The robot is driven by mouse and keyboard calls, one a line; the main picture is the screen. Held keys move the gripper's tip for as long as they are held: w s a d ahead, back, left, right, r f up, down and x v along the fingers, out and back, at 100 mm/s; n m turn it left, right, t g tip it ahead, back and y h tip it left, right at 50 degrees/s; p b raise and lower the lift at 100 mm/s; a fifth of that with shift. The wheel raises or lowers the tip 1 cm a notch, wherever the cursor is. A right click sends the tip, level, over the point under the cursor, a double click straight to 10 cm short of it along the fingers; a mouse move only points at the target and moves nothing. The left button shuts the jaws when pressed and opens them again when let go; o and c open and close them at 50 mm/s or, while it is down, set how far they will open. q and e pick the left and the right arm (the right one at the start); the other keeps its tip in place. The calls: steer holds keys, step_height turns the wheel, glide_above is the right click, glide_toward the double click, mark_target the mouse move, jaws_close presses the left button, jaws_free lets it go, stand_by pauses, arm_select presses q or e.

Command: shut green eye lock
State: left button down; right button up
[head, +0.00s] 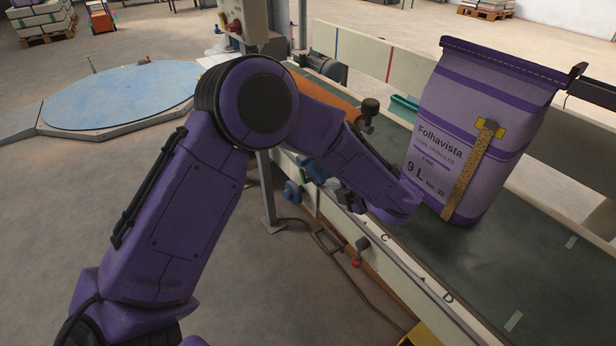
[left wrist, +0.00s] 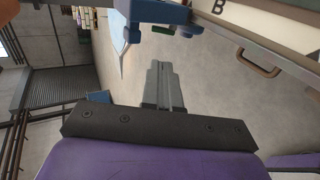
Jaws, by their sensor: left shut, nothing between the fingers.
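My left gripper (head: 346,196) reaches down beside the conveyor's near side, partly hidden by my forearm. In the left wrist view its grey fingers (left wrist: 160,86) are together with nothing between them. A small dark green part (left wrist: 164,30) shows beyond the fingertips, under a blue block (left wrist: 150,11); the fingers are apart from it in the picture. It may be the green eye lock, but I cannot tell its state. In the head view no green lock shows clearly on the near side. My right gripper is in neither view.
Blue knobs (head: 293,193) and a red-tipped lever (head: 362,243) stick out from the near side panel. A handle (left wrist: 258,63) shows in the wrist view. Open floor (head: 230,260) lies left.

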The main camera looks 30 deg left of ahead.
mark_target(303, 176)
arm_select(q)
steer(key=shift+f, duration=0.1)
steer(key=b+x, duration=0.3)
steer(key=x, duration=1)
steer(key=shift+w+a+f, duration=0.15)
steer(key=shift+a+f, duration=0.1)
steer(key=shift+a, duration=0.15)
